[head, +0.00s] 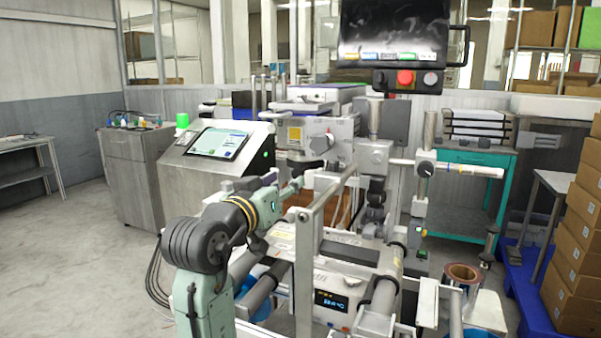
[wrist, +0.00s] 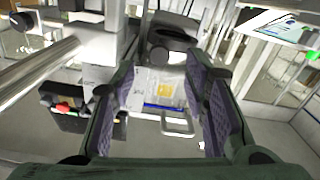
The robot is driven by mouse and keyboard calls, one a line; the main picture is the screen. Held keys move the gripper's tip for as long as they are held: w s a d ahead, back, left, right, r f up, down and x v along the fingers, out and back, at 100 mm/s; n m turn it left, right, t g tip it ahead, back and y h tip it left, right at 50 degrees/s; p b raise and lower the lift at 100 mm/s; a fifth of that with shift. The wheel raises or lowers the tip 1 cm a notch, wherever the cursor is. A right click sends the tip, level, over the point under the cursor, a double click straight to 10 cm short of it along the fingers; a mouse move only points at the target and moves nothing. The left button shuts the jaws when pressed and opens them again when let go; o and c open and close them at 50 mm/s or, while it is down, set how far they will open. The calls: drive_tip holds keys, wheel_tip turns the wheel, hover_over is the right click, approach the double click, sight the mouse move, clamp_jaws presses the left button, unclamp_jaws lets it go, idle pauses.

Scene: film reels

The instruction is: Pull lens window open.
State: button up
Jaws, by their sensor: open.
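In the wrist view my gripper (wrist: 163,80) is open, with its two purple-padded fingers wide apart and nothing held. Between the fingers, beyond them, shows a pale panel (wrist: 148,88) with a yellow label and a blue strip. A metal loop handle (wrist: 178,130) shows beside this panel, also in the gap. I cannot tell for sure which of these is the lens window. In the head view my green arm reaches toward the middle of the machine, and my gripper (head: 292,187) is small and partly lost against it. A yellow-labelled unit (head: 295,133) stands above and behind it.
A grey upright frame bar (head: 305,270) stands just right of my arm. A console with a screen (head: 218,143) is behind left, and a monitor (head: 393,35) hangs above. A printing unit (head: 330,260) and rollers lie low. Cartons (head: 575,250) stand at the right. Floor at left is free.

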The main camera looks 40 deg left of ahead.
sight(297, 175)
drive_tip(key=p+x, duration=0.1)
drive_tip(key=x, duration=0.6)
drive_tip(key=shift+w+p, duration=0.2)
drive_tip(key=shift+p, duration=0.15)
drive_tip(key=shift+c, duration=0.2)
clamp_jaws()
